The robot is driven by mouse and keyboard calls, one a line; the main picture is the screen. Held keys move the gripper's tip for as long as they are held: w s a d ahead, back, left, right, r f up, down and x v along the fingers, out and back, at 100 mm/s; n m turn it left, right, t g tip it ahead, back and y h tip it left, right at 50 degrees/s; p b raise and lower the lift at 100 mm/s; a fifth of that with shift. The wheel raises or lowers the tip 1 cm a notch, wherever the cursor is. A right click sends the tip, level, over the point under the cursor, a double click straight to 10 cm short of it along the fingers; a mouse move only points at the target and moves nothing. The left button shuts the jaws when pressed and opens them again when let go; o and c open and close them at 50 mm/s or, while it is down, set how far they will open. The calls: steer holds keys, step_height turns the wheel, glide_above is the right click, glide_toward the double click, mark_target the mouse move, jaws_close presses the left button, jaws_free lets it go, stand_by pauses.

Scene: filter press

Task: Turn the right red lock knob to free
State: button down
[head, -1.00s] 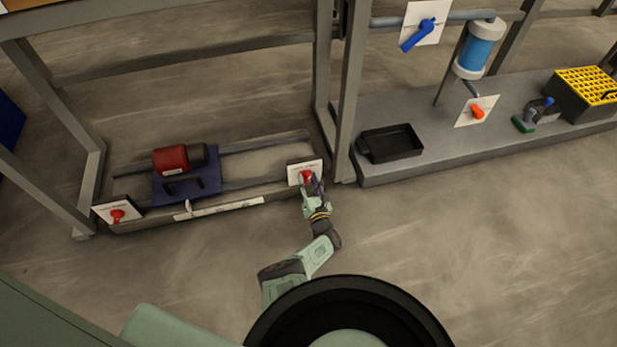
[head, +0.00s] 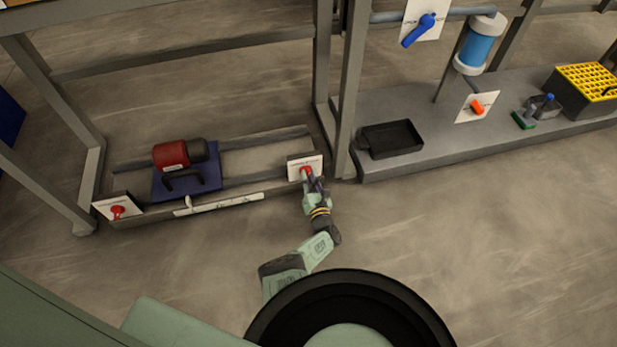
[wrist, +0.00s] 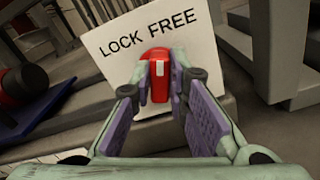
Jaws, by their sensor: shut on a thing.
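The right red lock knob (head: 306,171) sits on a white plate (head: 292,163) at the right end of the low frame. In the wrist view the plate (wrist: 120,50) reads LOCK on the left and FREE on the right. The knob (wrist: 158,66) stands near upright in that view, its white mark toward the gap between the two words. My gripper (head: 313,181) reaches the knob from the front. In the wrist view my gripper (wrist: 160,88) has a fingertip on each side of the knob and is shut on it.
A left red knob (head: 117,212) is on its own plate at the frame's left end. A red motor (head: 172,156) on a blue base sits between them. A grey post (head: 348,100) rises just right of the knob. The floor in front is clear.

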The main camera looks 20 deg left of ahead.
steer(key=shift+r+m+p, duration=0.15)
steer(key=shift+m+p, duration=0.3)
steer(key=shift+m, duration=0.15)
steer(key=shift+f+m+p, duration=0.2)
steer(key=shift+m+p, duration=0.1)
steer(key=shift+m, duration=0.6)
steer(key=c, duration=1.6)
jaws_free()
steer(key=shift+o, duration=0.2)
